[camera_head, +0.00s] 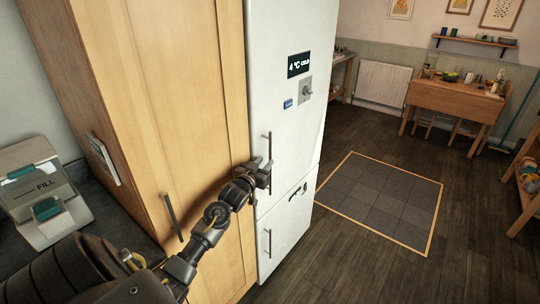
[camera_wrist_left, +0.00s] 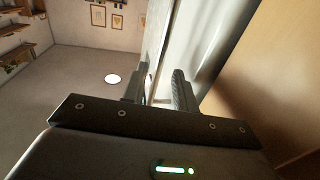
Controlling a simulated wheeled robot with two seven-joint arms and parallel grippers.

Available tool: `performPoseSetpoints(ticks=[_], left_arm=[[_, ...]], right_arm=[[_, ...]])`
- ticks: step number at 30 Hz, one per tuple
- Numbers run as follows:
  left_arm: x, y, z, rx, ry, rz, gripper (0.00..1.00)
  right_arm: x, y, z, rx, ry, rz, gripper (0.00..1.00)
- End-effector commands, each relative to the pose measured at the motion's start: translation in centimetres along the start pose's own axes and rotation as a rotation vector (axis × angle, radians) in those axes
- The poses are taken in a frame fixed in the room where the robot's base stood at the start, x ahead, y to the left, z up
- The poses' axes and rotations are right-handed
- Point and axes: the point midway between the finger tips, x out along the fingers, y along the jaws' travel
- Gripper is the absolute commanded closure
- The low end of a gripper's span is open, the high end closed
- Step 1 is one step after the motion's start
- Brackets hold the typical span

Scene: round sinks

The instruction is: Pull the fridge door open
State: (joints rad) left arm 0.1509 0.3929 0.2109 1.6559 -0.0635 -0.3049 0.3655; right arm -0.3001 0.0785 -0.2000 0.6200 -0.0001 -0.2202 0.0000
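The white fridge (camera_head: 287,115) stands right of a tall wooden cabinet, and its upper door looks shut. A dark vertical bar handle (camera_head: 269,148) is on the left side of that door. My left gripper (camera_head: 264,178) is at the lower part of this handle. In the left wrist view the two fingers of my left gripper (camera_wrist_left: 157,90) stand apart, with the pale fridge front (camera_wrist_left: 192,45) beyond them. I cannot tell whether the fingers touch the handle. The lower fridge door has its own handle (camera_head: 267,243). My right gripper is not in view.
The wooden cabinet (camera_head: 165,95) with a bar handle (camera_head: 172,217) stands close beside my left arm. A grey machine (camera_head: 42,190) is on the counter at left. A tiled floor patch (camera_head: 385,198) and open floor lie right of the fridge. A wooden table (camera_head: 455,98) is farther back.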

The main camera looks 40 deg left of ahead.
Motion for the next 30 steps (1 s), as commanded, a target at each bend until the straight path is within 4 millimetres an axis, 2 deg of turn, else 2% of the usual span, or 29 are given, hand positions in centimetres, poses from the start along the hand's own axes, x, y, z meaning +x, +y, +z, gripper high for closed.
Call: performPoseSetpoints(ticks=[3, 9, 21, 28, 30], left_arm=[[2.2, 0.0, -0.2, -0.002, 0.0, 0.0, 0.71], [4.5, 0.1, -0.1, 0.0, -0.001, 0.001, 0.71], [5.2, 0.1, 0.1, 0.001, 0.0, 0.001, 0.71], [5.2, 0.1, 0.1, 0.0, 0.0, 0.001, 1.0], [5.2, 0.0, 0.1, 0.0, -0.001, 0.001, 1.0]], right_arm=[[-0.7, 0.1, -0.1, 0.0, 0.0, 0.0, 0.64], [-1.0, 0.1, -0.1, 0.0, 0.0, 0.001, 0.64], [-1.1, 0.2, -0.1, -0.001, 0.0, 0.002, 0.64], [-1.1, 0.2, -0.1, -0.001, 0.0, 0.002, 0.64], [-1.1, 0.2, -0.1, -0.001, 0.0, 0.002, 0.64]])
